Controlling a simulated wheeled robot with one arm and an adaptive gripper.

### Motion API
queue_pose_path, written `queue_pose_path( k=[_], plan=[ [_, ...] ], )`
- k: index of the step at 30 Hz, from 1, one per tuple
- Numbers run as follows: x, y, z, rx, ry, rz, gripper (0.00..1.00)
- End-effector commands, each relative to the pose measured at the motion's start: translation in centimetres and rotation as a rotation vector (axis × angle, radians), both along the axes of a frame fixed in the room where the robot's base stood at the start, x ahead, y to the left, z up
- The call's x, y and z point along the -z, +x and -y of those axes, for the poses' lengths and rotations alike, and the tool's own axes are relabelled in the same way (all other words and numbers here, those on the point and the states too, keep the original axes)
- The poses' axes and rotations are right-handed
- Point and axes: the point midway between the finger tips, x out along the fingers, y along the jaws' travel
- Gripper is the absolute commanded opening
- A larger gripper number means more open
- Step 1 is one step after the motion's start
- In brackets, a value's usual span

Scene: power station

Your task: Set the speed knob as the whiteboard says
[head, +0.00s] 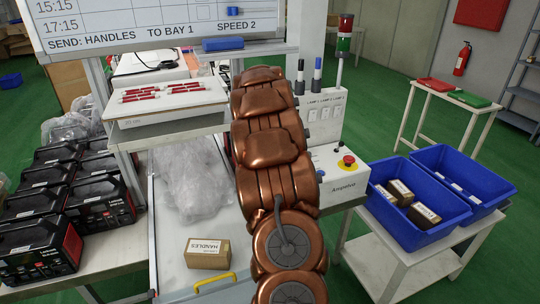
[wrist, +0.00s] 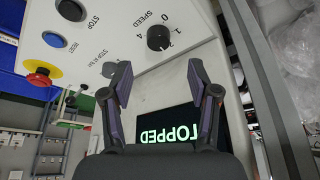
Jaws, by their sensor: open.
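The whiteboard (head: 150,22) at the top left of the head view reads "SEND: HANDLES TO BAY 1 SPEED 2". The speed knob (wrist: 159,38) is a round black dial on a white panel, seen upside down in the wrist view, with numbers around it. I cannot tell for sure which number it points at. My gripper (wrist: 158,77) is open and empty, its two fingers pointing toward the panel below the knob in the picture, apart from it. In the head view my copper-coloured arm hides the knob and gripper.
A screen (wrist: 168,124) shows upside-down letters "TOPPED". A red emergency button (wrist: 40,77), a blue button (wrist: 54,40) and a black button (wrist: 71,10) sit on the same panel. A handles box (head: 208,253) lies beside my arm; blue bins (head: 420,222) stand right.

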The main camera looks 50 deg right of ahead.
Motion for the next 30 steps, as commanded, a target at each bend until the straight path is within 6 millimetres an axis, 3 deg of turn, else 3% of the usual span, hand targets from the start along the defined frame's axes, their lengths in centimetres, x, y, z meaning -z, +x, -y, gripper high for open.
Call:
queue_pose_path(
  k=[8,21,30],
  plan=[
    [1.3,-0.4,1.2,0.013,0.0,0.001,0.6],
    [6.3,0.2,2.9,0.011,0.003,-0.002,0.6],
    [7.2,0.5,3.2,0.008,-0.001,0.001,0.6]
  ],
)
